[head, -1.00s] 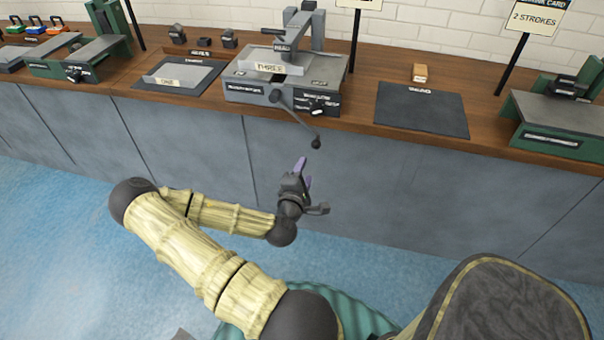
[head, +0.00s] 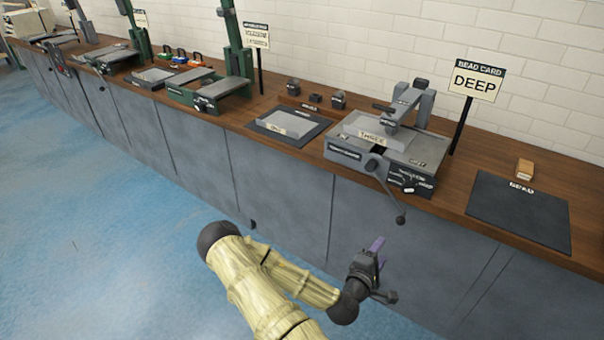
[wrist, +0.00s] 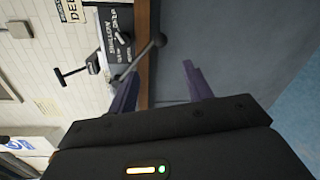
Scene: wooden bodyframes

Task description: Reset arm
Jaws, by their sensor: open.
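My gripper (head: 374,248) is in front of the grey cabinet fronts, below the counter edge, in the head view. In the wrist view its two purple fingers (wrist: 160,88) are spread apart with nothing between them. My arm is bent at the elbow, with the forearm running toward the right to the gripper. The lever with a dark knob (head: 401,219) on the grey machine (head: 345,152) hangs over the counter edge above my gripper. This lever also shows in the wrist view (wrist: 158,40), beyond the fingers and apart from them.
The wooden counter (head: 465,177) runs along the white brick wall. On it are a dark mat marked BEAD (head: 520,212), a small wooden block (head: 525,169), a "DEEP" card (head: 474,82), a grey tray (head: 287,124) and green machines (head: 208,92). The blue floor (head: 110,230) at left is clear.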

